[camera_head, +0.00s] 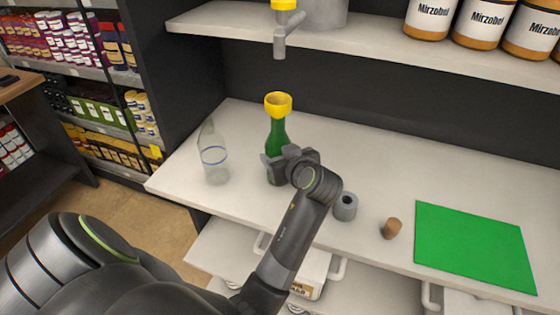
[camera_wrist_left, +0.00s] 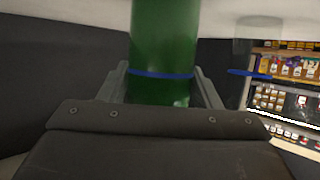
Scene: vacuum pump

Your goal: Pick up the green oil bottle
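The green oil bottle (camera_head: 276,135) stands upright on the white counter, with a yellow funnel-shaped piece (camera_head: 278,101) on its neck. My left gripper (camera_head: 279,163) is at its lower body. In the left wrist view the green bottle (camera_wrist_left: 165,45), with a blue ring, fills the space between the two fingers (camera_wrist_left: 162,80). The fingers lie close along both its sides; whether they press on it is not clear. The bottle's base is partly hidden by the gripper in the head view. My right gripper is not in view.
A clear glass bottle (camera_head: 213,158) stands left of the green one. A grey cylinder (camera_head: 345,207), a cork (camera_head: 391,228) and a green mat (camera_head: 474,248) are to the right. An upper shelf (camera_head: 370,38) with jars (camera_head: 485,20) and a grey spout (camera_head: 281,40) hangs above.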

